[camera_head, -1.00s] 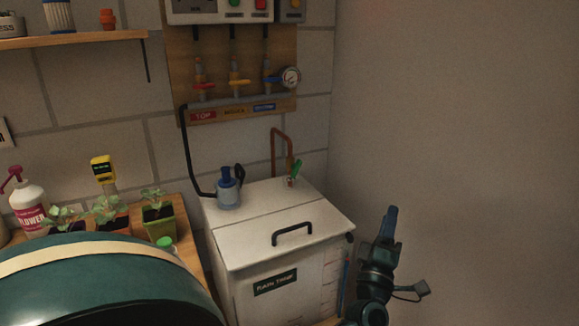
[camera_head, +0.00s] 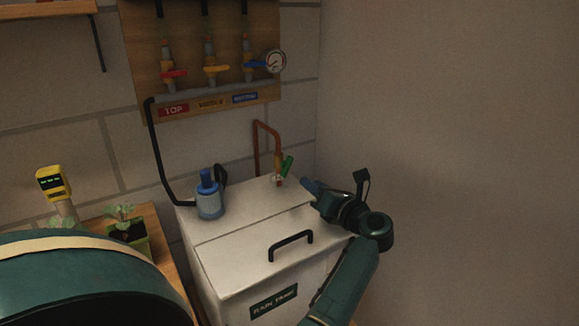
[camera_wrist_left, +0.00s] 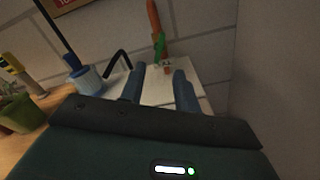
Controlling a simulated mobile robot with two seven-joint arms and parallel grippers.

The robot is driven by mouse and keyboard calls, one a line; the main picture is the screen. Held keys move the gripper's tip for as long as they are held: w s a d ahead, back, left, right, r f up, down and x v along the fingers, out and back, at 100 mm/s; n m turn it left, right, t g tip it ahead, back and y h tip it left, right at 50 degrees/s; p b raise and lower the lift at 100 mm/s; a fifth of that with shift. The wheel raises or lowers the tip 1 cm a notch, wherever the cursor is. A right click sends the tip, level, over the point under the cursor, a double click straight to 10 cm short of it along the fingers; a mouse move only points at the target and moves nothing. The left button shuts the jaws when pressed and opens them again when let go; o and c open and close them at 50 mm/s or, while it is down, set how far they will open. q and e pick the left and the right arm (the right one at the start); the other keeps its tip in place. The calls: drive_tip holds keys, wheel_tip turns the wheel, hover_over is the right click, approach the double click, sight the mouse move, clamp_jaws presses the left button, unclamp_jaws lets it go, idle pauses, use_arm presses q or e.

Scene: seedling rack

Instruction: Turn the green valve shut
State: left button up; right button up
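The green valve (camera_head: 287,166) has a lever handle that stands tilted upward, beside the copper pipe (camera_head: 256,148) at the back of the white rain tank's lid (camera_head: 240,240). In the left wrist view the green valve (camera_wrist_left: 159,46) shows ahead, beyond and between the fingertips. My left gripper (camera_head: 308,187) is over the right side of the lid, pointing at the valve, close to it but apart from it. In the left wrist view its two fingers (camera_wrist_left: 161,78) are spread with nothing between them. My right gripper is not in view.
A blue pump bottle (camera_head: 209,200) with a black hose stands on the lid's left. A black lid handle (camera_head: 291,245) is in front. Red, yellow and blue valves and a gauge (camera_head: 275,61) are on the board above. A plain wall bounds the right.

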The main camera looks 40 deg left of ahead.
sight(289, 167)
use_arm(q)
drive_tip(key=p+x, duration=0.1)
drive_tip(key=x, duration=0.9)
drive_tip(key=shift+w+a, duration=0.1)
drive_tip(key=shift+a, duration=0.25)
drive_tip(key=shift+c, duration=0.5)
clamp_jaws()
